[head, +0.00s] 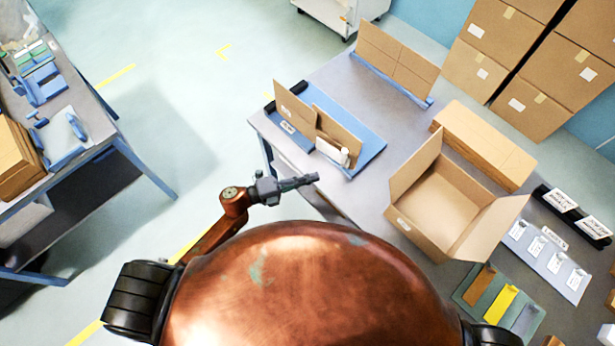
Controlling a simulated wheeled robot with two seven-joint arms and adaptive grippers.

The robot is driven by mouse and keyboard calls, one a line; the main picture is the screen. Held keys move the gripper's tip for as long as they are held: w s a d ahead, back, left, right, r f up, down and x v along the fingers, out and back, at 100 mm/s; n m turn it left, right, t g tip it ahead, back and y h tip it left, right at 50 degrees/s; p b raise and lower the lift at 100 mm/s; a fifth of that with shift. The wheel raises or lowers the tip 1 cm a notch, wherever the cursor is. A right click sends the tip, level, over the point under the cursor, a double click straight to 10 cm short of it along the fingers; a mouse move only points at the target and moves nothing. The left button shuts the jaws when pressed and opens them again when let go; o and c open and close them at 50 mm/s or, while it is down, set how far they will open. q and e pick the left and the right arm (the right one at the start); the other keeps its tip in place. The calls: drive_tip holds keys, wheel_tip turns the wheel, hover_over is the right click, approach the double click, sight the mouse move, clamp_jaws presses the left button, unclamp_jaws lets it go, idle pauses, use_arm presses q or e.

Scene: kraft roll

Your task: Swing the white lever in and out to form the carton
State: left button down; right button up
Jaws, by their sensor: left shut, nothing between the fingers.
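The white lever (328,148) is a small white piece at the front of a blue forming fixture (368,150) on the grey table. Brown carton panels stand in the fixture: one upright panel (293,108) at the left and another (340,136) behind the lever. Whether the lever touches the cardboard cannot be told. My left gripper (314,179) is shut and empty, by the table's left edge. It is below and slightly left of the lever in the picture, apart from it. My right gripper is out of view.
An open carton (440,205) stands on the table to the right, with flat cardboard (485,145) behind it. Another cardboard sheet (397,60) stands upright at the back. Label trays (545,262) lie at the right. A second workbench (90,180) is at the far left, with clear floor between.

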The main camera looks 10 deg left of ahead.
use_arm(q)
drive_tip(key=w+d+p, duration=0.1)
drive_tip(key=w+d, duration=0.5)
drive_tip(key=shift+w+d, duration=0.2)
drive_tip(key=shift+w, duration=0.05)
